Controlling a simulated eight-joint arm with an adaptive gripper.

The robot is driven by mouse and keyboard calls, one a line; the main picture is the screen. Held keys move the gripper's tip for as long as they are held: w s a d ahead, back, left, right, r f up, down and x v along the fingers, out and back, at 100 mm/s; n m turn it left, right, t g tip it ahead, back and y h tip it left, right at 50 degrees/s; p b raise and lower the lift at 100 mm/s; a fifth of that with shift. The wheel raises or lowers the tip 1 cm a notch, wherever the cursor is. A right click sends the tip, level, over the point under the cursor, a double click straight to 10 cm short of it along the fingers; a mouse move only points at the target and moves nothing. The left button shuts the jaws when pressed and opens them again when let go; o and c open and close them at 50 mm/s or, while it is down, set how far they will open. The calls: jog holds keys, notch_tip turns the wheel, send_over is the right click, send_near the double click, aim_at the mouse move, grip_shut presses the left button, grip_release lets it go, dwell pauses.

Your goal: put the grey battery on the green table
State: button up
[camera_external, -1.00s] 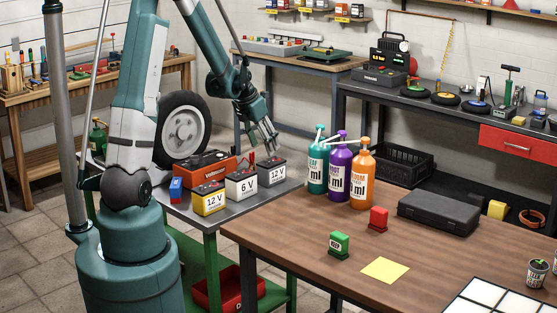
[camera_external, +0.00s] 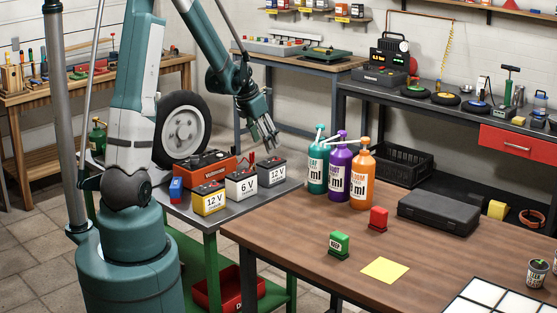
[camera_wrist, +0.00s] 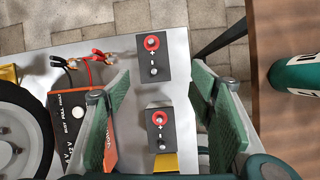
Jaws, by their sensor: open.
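The grey battery (camera_external: 271,172), marked 12 V, stands upright at the right end of a battery row. The row is on the grey top of the green-framed table (camera_external: 210,234). My gripper (camera_external: 267,145) is open, empty and pointing down above the grey battery, apart from it. In the wrist view, my two green-padded fingers (camera_wrist: 160,108) are spread wide. A dark battery top with a red terminal (camera_wrist: 160,130) shows between them, and another (camera_wrist: 153,57) lies farther up.
The white 6 V battery (camera_external: 241,185) and yellow battery (camera_external: 209,200) stand left of the grey one. An orange-red charger (camera_external: 204,167) and wheel (camera_external: 183,133) are behind. Bottles (camera_external: 339,166) stand close right on the brown workbench (camera_external: 300,235). A green shelf (camera_external: 185,259) lies below.

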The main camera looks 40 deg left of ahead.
jog(key=s+d+r+m+t, duration=0.1)
jog(key=s+d+r+m, duration=1.2)
jog(key=s+r+m, duration=0.3)
jog(key=s+d+m, duration=0.4)
jog(key=s+m, duration=0.4)
jog(key=m, duration=0.1)
jog(key=s+d+r+m+t, duration=0.1)
jog(key=s+d+m, duration=0.3)
jog(key=s+m, duration=0.3)
jog(key=shift+s+m+t, duration=0.3)
jog(key=shift+s+m, duration=0.1)
jog(key=shift+m, duration=0.8)
